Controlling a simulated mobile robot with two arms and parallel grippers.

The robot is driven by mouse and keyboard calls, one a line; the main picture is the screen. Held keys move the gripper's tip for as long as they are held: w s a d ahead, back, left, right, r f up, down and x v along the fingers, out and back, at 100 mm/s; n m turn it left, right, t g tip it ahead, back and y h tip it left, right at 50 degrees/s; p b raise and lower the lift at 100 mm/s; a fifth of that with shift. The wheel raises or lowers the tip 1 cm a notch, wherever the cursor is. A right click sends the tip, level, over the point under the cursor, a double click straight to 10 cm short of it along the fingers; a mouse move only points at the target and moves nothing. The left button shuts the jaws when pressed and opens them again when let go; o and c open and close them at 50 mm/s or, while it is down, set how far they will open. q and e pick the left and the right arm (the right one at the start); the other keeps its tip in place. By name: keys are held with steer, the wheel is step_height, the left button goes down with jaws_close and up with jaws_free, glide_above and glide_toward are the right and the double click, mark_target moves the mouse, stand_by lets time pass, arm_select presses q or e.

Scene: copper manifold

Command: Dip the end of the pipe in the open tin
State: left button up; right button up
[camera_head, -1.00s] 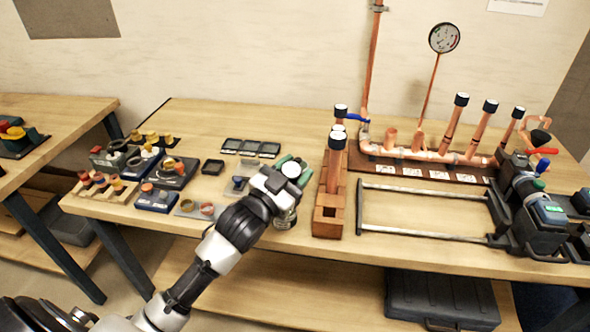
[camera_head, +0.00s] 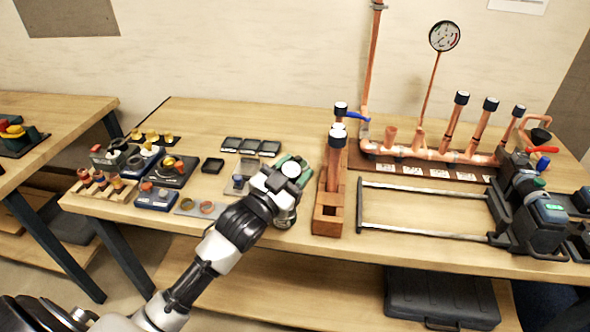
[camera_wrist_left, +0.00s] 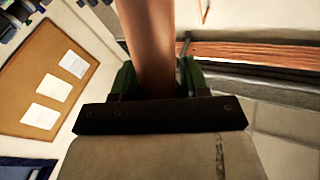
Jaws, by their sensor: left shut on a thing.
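My left gripper (camera_head: 286,182) is above the front edge of the table, left of the wooden pipe rack. In the left wrist view its green-sided jaws (camera_wrist_left: 158,82) are shut on a copper pipe (camera_wrist_left: 148,45). In the head view a round white end (camera_head: 291,170), seemingly the held pipe's top, shows at the gripper; its lower end is hidden. A silvery round container (camera_head: 284,219), likely the open tin, shows just below the gripper and is partly covered by it. I cannot tell whether the pipe is inside it. My right gripper is not in view.
The wooden rack (camera_head: 327,222) with upright capped pipes stands close on the right. Behind it is a copper manifold (camera_head: 430,154) with a gauge (camera_head: 444,37). A metal frame (camera_head: 425,232) and black tools (camera_head: 540,215) lie right. Small trays and parts fill the left.

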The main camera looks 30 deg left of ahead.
arm_select(q)
steer(key=shift+r+p, duration=3.35)
steer(key=shift+r, duration=0.25)
steer(key=shift+f, duration=0.1)
